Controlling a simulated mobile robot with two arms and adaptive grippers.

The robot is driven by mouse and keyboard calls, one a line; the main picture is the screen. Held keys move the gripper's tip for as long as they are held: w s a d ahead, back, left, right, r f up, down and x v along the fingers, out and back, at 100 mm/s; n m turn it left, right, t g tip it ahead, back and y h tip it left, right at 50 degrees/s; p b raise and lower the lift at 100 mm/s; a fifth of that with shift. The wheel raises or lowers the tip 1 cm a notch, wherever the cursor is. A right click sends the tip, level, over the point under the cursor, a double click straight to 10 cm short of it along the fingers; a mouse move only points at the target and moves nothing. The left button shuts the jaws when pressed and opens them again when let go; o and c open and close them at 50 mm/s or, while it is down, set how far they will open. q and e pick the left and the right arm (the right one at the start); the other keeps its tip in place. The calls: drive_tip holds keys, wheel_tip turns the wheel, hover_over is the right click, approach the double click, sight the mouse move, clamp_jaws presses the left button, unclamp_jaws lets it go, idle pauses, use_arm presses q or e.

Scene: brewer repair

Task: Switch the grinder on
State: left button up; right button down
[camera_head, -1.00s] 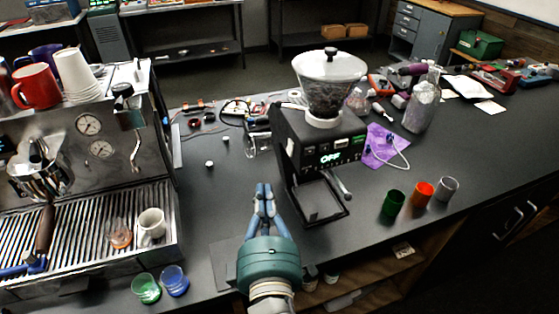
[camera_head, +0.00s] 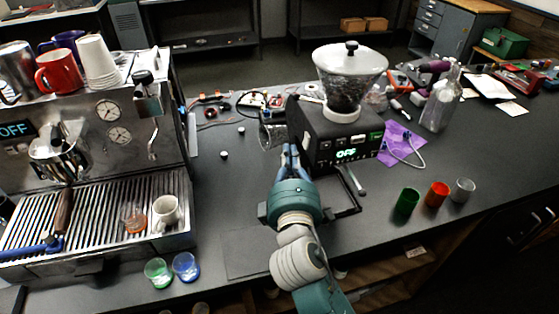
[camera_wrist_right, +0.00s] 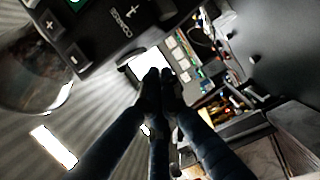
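The black grinder (camera_head: 310,133) with a clear, white-lidded hopper (camera_head: 350,75) stands on the counter. Its front display (camera_head: 346,154) reads OFF in green, with small buttons around it. In the right wrist view, part of its panel (camera_wrist_right: 95,35) shows plus and minus keys and coarseness lettering. My right gripper (camera_head: 289,148) has its blue fingers together, pointing at the left end of the grinder's front. The wrist view shows the fingertips (camera_wrist_right: 161,80) meeting with nothing between them. I cannot tell whether they touch the grinder.
An espresso machine (camera_head: 170,150) with cups on top stands at left. Green and blue glasses (camera_head: 185,267) sit in front of it.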

drive_tip(key=shift+w+d, duration=0.15)
drive_tip(key=shift+d, duration=0.45)
drive_tip(key=shift+f, duration=0.1)
drive_tip(key=shift+w+d+f+n, duration=0.15)
drive_tip(key=shift+d+n, duration=0.4)
drive_tip(key=shift+n, duration=0.25)
